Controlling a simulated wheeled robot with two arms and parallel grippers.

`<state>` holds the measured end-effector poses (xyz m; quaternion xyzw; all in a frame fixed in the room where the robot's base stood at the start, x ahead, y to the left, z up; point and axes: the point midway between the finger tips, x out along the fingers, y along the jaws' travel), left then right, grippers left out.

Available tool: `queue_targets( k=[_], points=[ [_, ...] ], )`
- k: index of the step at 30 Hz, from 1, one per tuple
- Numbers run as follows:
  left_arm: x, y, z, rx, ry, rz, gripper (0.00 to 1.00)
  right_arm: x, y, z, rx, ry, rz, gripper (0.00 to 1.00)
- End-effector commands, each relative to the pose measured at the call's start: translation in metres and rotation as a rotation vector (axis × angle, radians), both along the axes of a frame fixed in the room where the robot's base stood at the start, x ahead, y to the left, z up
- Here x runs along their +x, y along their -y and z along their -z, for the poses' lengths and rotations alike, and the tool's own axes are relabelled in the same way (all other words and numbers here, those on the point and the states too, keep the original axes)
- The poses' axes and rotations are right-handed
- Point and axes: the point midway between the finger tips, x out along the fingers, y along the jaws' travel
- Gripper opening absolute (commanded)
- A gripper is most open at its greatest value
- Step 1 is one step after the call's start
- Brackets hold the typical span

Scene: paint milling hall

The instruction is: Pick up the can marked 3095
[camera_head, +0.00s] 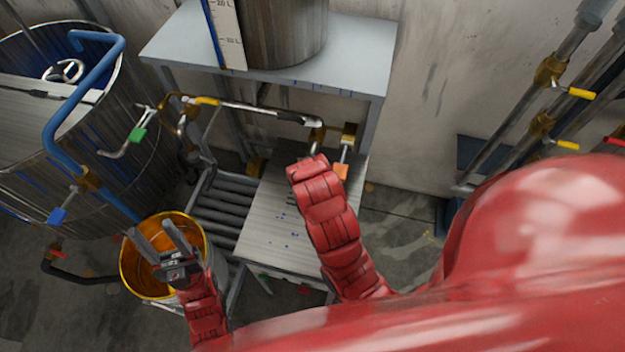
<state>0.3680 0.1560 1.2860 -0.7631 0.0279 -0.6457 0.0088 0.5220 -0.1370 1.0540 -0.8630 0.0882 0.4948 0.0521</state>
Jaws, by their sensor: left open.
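My left gripper (150,229) is open, its two grey fingers apart, at the lower left. It shows in front of a yellow-orange open can or bucket (129,268), and nothing shows between its fingers. I cannot tell how far above the can's rim the fingers are. I see no number on this can, so I cannot tell whether it is the one marked 3095. My gripper and wrist hide part of its inside and right side. My right gripper does not show.
A large metal vat (95,160) with blue pipes stands at the left. A grey table (175,45) at the back bears a metal vessel (285,35). A roller rack (225,205) and a low flat panel (275,215) lie right of the can. Pipes with yellow handles (545,95) run along the right wall.

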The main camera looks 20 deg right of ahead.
Motion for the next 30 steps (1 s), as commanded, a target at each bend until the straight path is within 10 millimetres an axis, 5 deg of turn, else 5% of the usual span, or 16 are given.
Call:
queue_targets(
  k=[18,26,30],
  points=[
    [0.0,0.0,0.101,0.0,0.0,0.0,0.5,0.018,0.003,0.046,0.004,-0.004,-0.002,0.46],
    [0.0,0.0,0.103,0.0,0.0,0.0,0.5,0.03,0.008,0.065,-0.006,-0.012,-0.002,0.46],
    [0.0,0.0,0.128,0.0,-0.001,0.0,0.5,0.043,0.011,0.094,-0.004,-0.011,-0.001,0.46]
  ],
)
